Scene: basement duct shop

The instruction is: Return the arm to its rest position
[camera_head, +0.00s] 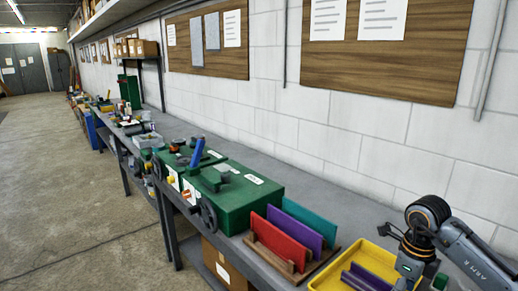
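My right arm comes in from the right edge, bent at a dark joint. Its gripper (409,268) hangs low over the yellow tray (331,277) at the bottom right. Its fingertips are hidden or cut off by the lower edge, so I cannot tell whether it is open or holds anything. Purple pieces (366,277) lie in the tray to the left of the gripper. A small green piece (440,281) shows just to its right. My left gripper is not in view.
A wooden rack (285,268) holds upright red (277,243), purple (295,233) and teal (311,221) panels. Green machines with handwheels (235,197) stand left of it on the grey bench. The white block wall (330,150) runs behind; open floor (70,220) lies left.

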